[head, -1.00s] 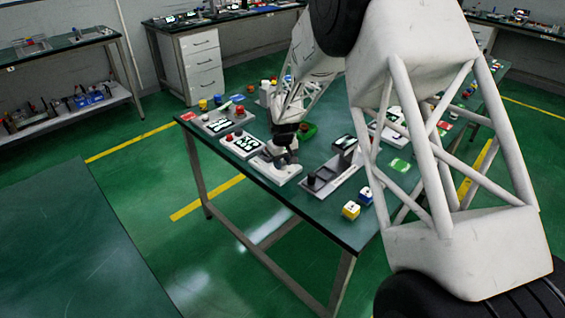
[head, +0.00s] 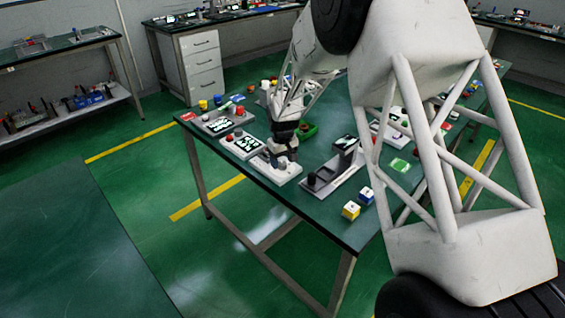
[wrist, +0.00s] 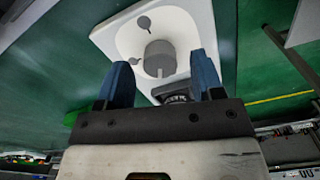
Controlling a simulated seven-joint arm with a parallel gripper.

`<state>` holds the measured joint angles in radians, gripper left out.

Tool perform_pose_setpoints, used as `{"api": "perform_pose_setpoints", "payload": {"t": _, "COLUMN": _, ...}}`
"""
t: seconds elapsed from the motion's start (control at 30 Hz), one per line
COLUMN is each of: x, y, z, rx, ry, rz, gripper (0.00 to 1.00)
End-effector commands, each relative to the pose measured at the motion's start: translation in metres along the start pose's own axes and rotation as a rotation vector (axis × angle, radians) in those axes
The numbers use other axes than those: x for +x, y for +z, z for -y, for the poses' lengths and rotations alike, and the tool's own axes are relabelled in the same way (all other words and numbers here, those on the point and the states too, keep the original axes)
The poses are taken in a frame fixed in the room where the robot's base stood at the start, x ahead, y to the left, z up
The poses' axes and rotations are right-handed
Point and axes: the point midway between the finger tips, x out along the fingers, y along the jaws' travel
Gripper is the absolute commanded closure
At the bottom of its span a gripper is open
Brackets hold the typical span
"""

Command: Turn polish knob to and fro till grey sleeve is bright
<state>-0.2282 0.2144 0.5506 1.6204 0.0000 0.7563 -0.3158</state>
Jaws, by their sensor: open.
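The polish knob (wrist: 160,58) is a grey round knob with a light line on its side. It stands on a white panel (wrist: 108,38) with dark drop-shaped marks around it. In the wrist view my gripper (wrist: 165,72) is open, its blue fingers apart on the near side of the knob. Whether they reach around the knob I cannot tell. A dark ribbed part (wrist: 176,97) lies between the fingers, nearer than the knob. In the head view my gripper (head: 283,160) is over the white unit (head: 290,177) at the table's near edge. I cannot make out the grey sleeve.
On the green table (head: 320,222), a grey unit with a dark block (head: 318,180) stands to the right. A yellow cube (head: 351,211) and a blue cube (head: 366,195) lie near the front edge. Panels with red buttons (head: 238,110) stand to the left.

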Motion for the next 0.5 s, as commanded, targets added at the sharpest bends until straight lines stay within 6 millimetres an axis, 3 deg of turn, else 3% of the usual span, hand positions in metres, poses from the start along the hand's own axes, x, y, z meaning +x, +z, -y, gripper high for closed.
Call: {"api": "perform_pose_setpoints", "payload": {"t": 0.5, "x": -0.060, "y": 0.000, "z": 0.000, "rx": 0.000, "ry": 0.000, "rz": -0.001, "gripper": 0.39}}
